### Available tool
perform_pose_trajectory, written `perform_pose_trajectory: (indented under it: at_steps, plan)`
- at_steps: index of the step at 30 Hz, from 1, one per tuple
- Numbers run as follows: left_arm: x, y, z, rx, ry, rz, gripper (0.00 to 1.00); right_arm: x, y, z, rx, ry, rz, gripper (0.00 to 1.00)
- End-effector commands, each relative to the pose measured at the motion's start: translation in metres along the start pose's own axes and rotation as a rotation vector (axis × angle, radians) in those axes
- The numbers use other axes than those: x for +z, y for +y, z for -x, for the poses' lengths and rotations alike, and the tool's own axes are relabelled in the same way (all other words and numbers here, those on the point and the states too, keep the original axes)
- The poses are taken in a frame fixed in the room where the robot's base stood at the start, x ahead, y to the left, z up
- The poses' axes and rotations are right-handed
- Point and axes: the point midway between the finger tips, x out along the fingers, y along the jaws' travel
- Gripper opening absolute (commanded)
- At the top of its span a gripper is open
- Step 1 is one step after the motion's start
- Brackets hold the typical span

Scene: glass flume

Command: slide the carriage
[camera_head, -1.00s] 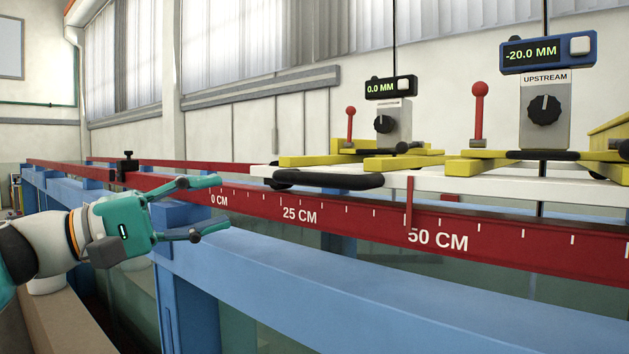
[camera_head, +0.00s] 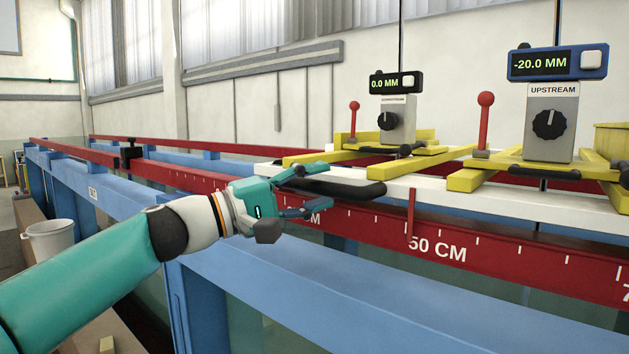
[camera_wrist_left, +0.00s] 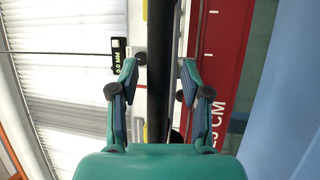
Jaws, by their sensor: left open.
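The carriage is a white frame (camera_head: 440,193) on the red rails of the flume, carrying yellow bars and two gauge posts. Its black handle (camera_head: 352,189) runs along the near left end. A red pointer (camera_head: 411,216) hangs from the carriage just left of the "50 CM" mark. My left gripper (camera_head: 322,190) is open at the handle's left end. In the left wrist view the black handle (camera_wrist_left: 160,60) runs between the two open fingers (camera_wrist_left: 158,72), with a gap on each side. My right gripper is in neither view.
The red scale rail (camera_head: 480,252) runs left to right above a blue beam (camera_head: 330,275). A black stop (camera_head: 131,153) sits on the rail farther left. The rail between stop and carriage looks clear. A white bucket (camera_head: 50,242) stands at the left.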

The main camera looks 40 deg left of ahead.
Motion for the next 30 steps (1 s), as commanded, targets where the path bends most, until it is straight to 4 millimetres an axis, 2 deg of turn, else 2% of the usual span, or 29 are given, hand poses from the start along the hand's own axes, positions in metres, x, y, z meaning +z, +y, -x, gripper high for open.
perform_pose_trajectory:
  at_steps: [7,16,26,30]
  plan:
    - [0.0,0.0,-0.002,0.0,0.0,0.0,0.47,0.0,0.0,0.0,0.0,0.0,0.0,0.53]
    - [0.0,-0.001,-0.002,0.0,-0.001,0.001,0.0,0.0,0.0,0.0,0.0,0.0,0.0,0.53]
    - [-0.001,-0.003,-0.001,-0.002,-0.002,0.001,0.0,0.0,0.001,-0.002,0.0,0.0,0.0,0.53]
    - [-0.01,-0.005,0.003,-0.002,0.002,0.0,0.0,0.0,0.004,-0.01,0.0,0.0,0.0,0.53]
